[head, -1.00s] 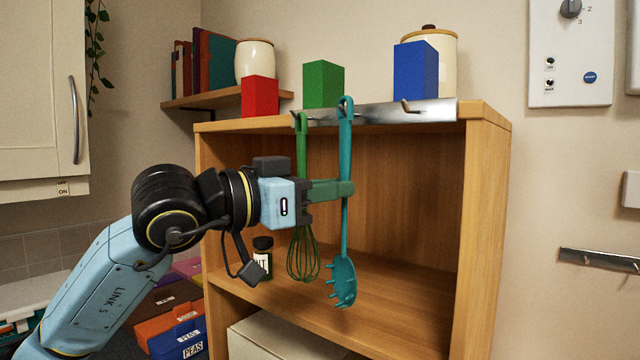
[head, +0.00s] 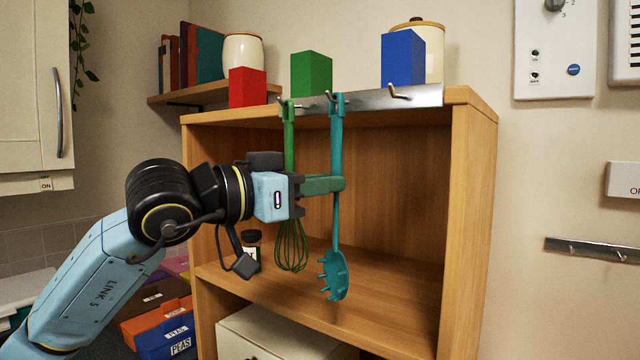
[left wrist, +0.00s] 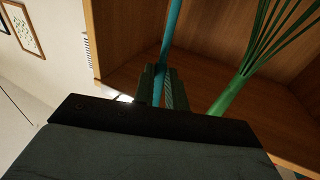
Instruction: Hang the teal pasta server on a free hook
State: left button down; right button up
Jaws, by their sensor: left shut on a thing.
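The teal pasta server (head: 335,220) hangs upright with its slotted head down. My left gripper (head: 334,184) is shut on its handle, which also shows in the left wrist view (left wrist: 172,30). Its top end is in front of the metal hook rail (head: 365,102), right beside the middle hook (head: 329,97). I cannot tell whether that hook passes through its hole. The right hook (head: 397,92) is bare. A green whisk (head: 290,150) hangs at the left hook; it also shows in the left wrist view (left wrist: 235,88). My right gripper is not in view.
The rail is on the front top edge of a wooden shelf unit (head: 470,220). Red (head: 248,88), green (head: 311,75) and blue (head: 403,60) blocks stand on top. A dark-lidded jar (head: 252,240) stands behind my wrist. A second rail (head: 590,249) is on the right wall.

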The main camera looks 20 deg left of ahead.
pick_arm(q)
jog(key=c, duration=1.3)
grip_release()
jog(key=shift+c, duration=0.2)
jog(key=b+v, duration=0.3)
jog(key=v, duration=1)
jog(key=shift+s+b, duration=0.2)
jog(key=shift+b, duration=0.1)
jog(key=shift+f, duration=0.1)
